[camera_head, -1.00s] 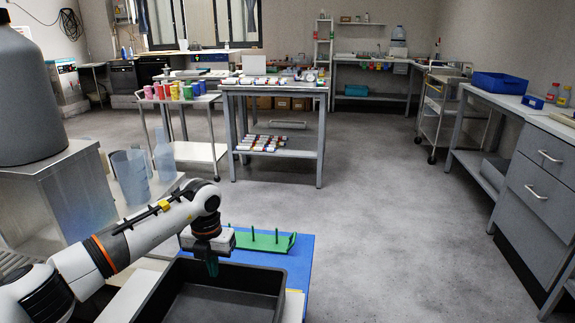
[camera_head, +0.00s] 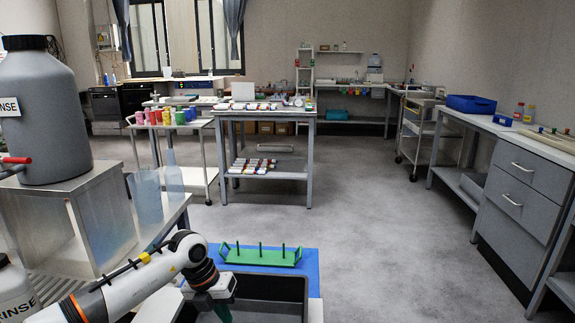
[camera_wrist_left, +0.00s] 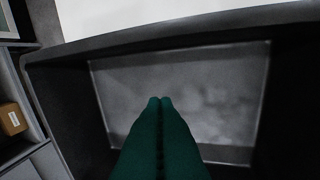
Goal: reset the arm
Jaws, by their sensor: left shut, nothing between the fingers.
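My left arm (camera_head: 140,283) comes in from the lower left. My left gripper (camera_head: 223,311) points down over the black tray (camera_head: 306,290), and its green fingers are partly cut off by the bottom edge of the head view. In the left wrist view the green fingers (camera_wrist_left: 160,101) lie together, shut and empty, above the bare grey floor of the tray (camera_wrist_left: 215,75). My right gripper is not in view.
A green rack with upright pegs (camera_head: 262,257) stands on a blue mat (camera_head: 311,265) behind the tray. A large grey rinse jug (camera_head: 45,120) stands on a metal stand (camera_head: 100,205) at left. Clear beakers (camera_head: 147,195) stand beside it. Open floor (camera_head: 370,240) lies to the right.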

